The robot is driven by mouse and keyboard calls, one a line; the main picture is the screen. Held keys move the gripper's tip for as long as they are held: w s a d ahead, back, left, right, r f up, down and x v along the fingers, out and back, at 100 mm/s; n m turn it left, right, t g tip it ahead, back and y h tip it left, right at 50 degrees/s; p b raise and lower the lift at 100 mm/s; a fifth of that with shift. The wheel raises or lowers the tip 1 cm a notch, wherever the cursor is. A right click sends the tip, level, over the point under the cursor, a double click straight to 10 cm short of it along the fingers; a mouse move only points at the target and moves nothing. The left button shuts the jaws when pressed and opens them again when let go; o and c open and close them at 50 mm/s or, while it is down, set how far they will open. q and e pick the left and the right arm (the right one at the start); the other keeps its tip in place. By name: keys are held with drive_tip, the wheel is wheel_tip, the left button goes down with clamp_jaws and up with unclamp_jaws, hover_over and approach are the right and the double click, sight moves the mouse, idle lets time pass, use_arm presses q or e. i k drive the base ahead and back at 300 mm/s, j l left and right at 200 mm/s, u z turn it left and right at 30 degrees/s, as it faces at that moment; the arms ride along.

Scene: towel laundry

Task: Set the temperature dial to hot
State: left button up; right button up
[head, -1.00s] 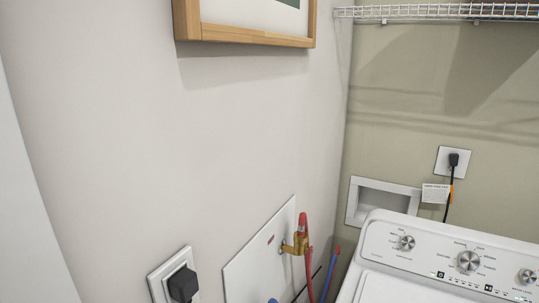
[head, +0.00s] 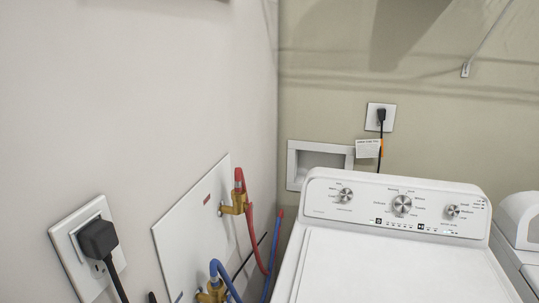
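A white washing machine (head: 400,265) stands at the lower right, its lid shut. Its slanted control panel carries three silver dials: a left dial (head: 345,195), a larger middle dial (head: 402,205) and a right dial (head: 452,211). The small labels around them are too fine to read surely. The left dial could be the temperature dial, but I cannot confirm this or its setting. Neither of my grippers shows in the head view.
Red and blue hoses (head: 262,255) with brass valves (head: 236,203) run from a wall plate (head: 190,235) left of the washer. A black plug (head: 98,239) sits in the left wall outlet. Another white appliance (head: 522,230) stands at the right edge.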

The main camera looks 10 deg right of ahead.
sight(346, 194)
drive_tip(key=z, duration=1.3)
